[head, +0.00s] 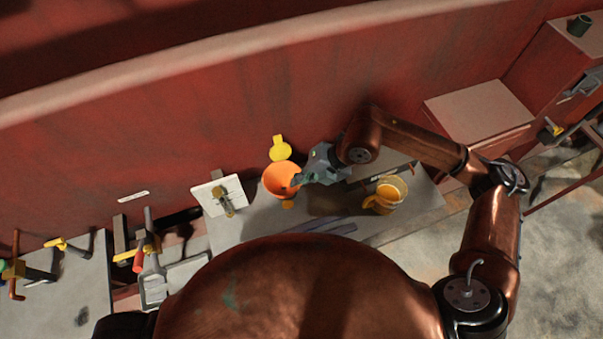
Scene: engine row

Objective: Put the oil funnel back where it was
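The orange oil funnel (281,179) is at the middle of the bench, close to the red wall, with its wide mouth facing up toward my camera. My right gripper (297,181) comes in from the right and is at the funnel's right rim. A dark fingertip shows over the inside of the mouth. The other finger is hidden, so I cannot tell whether it grips the rim. A small yellow-orange part (288,204) shows just below the funnel; I cannot tell if it is its spout. My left gripper is out of view.
A yellow tag-like piece (280,149) is just behind the funnel. An amber jug (386,194) stands to the right on the grey bench (425,203). A white plate with a brass fitting (222,198) is to the left. Tools (139,258) lie farther left.

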